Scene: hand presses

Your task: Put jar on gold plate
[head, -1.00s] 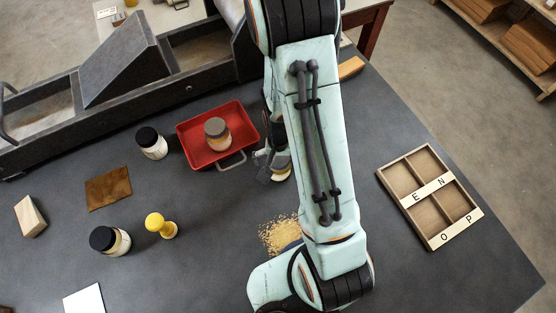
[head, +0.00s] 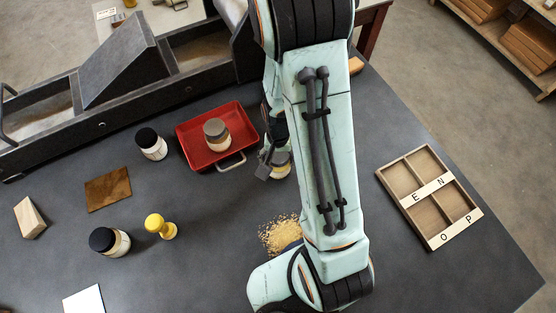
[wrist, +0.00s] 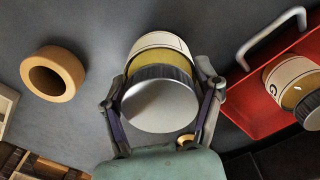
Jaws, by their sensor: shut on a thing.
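My gripper (wrist: 162,105) is shut on a jar (wrist: 160,85) with a silver-grey lid, a pale label and yellow contents; its fingers are on both sides of it. In the head view the jar (head: 281,172) shows partly beside my arm, just right of the red tray, and my gripper (head: 270,165) is mostly hidden. Whether the jar touches the table is hard to tell. A flat, square, brownish-gold plate (head: 108,189) lies bare on the table at the left, well apart from the jar.
A red tray (head: 185,137) holding a grey-lidded jar (head: 217,135) stands between my gripper and the plate. Black-lidded jars (head: 151,144) (head: 110,241), a yellow stamp (head: 160,226) and a wood block (head: 30,217) stand around the plate. A tan ring (wrist: 53,74) shows in the wrist view.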

